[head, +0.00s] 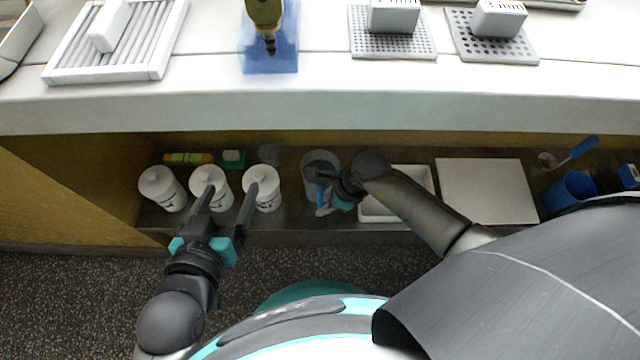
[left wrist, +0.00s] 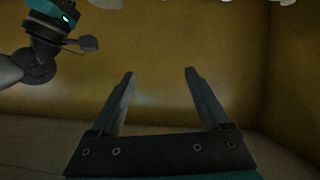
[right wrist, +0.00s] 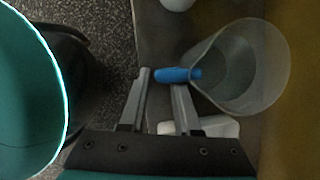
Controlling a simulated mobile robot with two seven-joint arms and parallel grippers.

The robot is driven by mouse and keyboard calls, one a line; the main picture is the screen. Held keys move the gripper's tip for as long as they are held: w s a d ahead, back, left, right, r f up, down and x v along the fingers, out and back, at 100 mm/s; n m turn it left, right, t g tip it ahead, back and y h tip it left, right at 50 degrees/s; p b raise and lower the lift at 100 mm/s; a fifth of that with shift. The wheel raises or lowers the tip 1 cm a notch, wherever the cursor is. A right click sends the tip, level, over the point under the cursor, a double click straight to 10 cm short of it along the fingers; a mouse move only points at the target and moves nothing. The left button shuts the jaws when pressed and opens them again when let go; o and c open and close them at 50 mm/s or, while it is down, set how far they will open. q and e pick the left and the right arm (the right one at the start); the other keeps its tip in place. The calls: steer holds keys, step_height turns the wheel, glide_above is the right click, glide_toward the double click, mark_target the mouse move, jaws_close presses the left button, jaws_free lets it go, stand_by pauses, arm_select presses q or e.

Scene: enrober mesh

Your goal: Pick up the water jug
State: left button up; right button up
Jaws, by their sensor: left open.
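The water jug (head: 318,161) is a clear, round, open-topped vessel on the lower shelf. It shows larger in the right wrist view (right wrist: 250,65), with a blue handle (right wrist: 178,75) facing my right gripper (right wrist: 161,78). The right fingers are a little apart, close against the handle's end, which partly covers one finger; I cannot tell whether they clasp it. In the head view the right gripper and forearm hide part of the jug. My left gripper (head: 224,195) is open and empty, in front of the white canisters.
Three white canisters (head: 160,188) stand left on the shelf. A white tray (head: 380,213), a pale board (head: 487,190) and a blue container (head: 568,190) are to the right. The white counter (head: 300,110) overhangs the shelf; the yellow wall (right wrist: 300,120) is close behind the jug.

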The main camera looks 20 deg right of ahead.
steer(key=shift+b+x, duration=0.55)
steer(key=shift+x, duration=0.35)
arm_select(q)
steer(key=shift+s+d+r+n+t+h, duration=0.15)
steer(key=shift+d+r+t+h, duration=0.35)
steer(key=shift+t, duration=0.3)
steer(key=shift+s+d+r+n+t+h, duration=0.15)
steer(key=shift+d+r+t+h, duration=0.4)
steer(key=shift+t, duration=0.25)
arm_select(e)
steer(key=shift+w+a+f, duration=0.1)
steer(key=shift+a+f, duration=0.05)
steer(key=shift+f, duration=0.25)
arm_select(q)
steer(key=shift+f, duration=0.1)
arm_select(e)
jaws_close()
arm_select(q)
steer(key=shift+y, duration=0.35)
arm_select(e)
steer(key=shift+w+r, duration=0.1)
steer(key=shift+w, duration=0.05)
